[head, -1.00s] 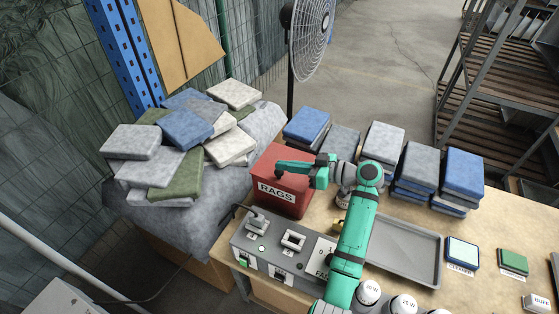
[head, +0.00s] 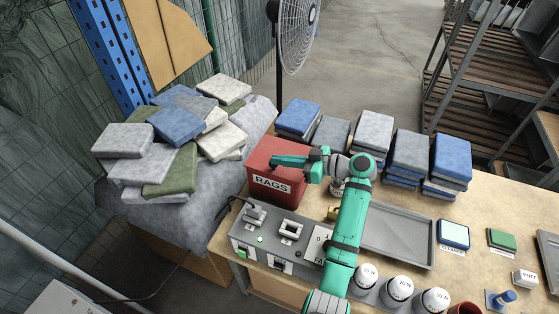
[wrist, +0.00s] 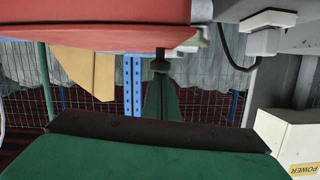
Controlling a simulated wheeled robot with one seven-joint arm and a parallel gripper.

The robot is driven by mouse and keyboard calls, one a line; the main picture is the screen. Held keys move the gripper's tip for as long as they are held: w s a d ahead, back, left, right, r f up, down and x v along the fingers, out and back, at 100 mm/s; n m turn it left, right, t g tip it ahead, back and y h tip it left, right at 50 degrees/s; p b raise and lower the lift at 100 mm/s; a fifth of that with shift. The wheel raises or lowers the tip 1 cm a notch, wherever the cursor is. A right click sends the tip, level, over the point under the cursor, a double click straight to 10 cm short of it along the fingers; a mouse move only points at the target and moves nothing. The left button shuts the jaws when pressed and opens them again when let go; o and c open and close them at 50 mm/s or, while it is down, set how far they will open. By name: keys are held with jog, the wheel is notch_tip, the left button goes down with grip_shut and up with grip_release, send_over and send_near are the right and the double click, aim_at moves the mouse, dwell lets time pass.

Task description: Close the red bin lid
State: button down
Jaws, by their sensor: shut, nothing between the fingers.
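The red bin (head: 270,190) with a white RAGS label stands at the back left of the workbench. A red surface shows across its top; my arm covers part of it, and I cannot tell whether the lid is fully down. My green gripper (head: 275,161) lies across the bin's top, pointing left, with its fingers together and empty. Whether it touches the lid is unclear. In the wrist view a red side of the bin (wrist: 90,25) fills the top, close above my gripper's dark fingertip (wrist: 160,66).
A grey control box (head: 280,236) stands in front of the bin. Folded cloth stacks (head: 373,130) line the bench's back, with a grey tray (head: 400,235) to the right. A heap of cloths (head: 180,125) and a fan (head: 298,35) are beyond.

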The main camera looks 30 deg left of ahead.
notch_tip(320, 180, up, 3)
jog(key=shift+r, duration=0.1)
jog(key=v, duration=1)
jog(key=shift+s+r, duration=0.2)
jog(key=shift+r, duration=0.15)
